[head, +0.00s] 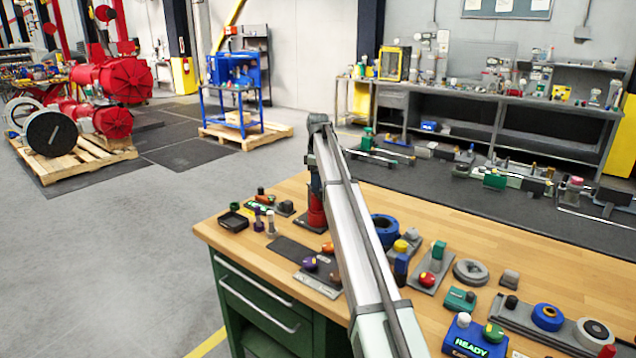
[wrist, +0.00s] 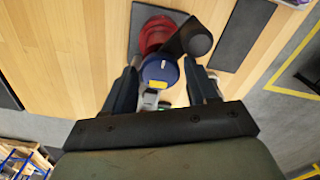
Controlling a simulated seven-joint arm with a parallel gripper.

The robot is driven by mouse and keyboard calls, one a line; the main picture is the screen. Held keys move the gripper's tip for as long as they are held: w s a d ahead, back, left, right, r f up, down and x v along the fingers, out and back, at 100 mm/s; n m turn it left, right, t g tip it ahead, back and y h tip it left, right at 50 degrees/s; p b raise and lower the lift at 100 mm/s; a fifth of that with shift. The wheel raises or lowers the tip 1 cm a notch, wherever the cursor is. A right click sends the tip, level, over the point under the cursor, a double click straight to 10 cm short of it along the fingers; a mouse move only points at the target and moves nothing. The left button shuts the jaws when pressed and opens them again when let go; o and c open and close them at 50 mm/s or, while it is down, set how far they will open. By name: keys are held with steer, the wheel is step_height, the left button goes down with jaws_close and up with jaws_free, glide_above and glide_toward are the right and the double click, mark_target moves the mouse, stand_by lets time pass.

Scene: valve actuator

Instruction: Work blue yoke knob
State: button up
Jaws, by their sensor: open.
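In the wrist view a round blue knob (wrist: 160,70) with a small white mark sits beside a red valve body (wrist: 153,34) and a black round part (wrist: 197,39). A yellow piece (wrist: 155,85) and a pale grey part show just below the knob. My gripper (wrist: 161,67) is open, with one finger on each side of the blue knob. I cannot tell whether either finger touches it. In the head view the red body (head: 316,210) stands on the bench, partly behind my arm. The blue knob cannot be made out there.
The wooden bench (head: 240,222) holds several small fixtures. A blue ring (head: 386,229) and other parts crowd the right. The bench's left edge drops to the floor.

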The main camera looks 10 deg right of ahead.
steer(key=shift+c, duration=0.3)
steer(key=c, duration=0.7)
steer(key=shift+m, duration=0.4)
steer(key=m, duration=1.4)
steer(key=shift+m, duration=0.4)
steer(key=shift+a+m, duration=0.1)
steer(key=shift+m, duration=2.1)
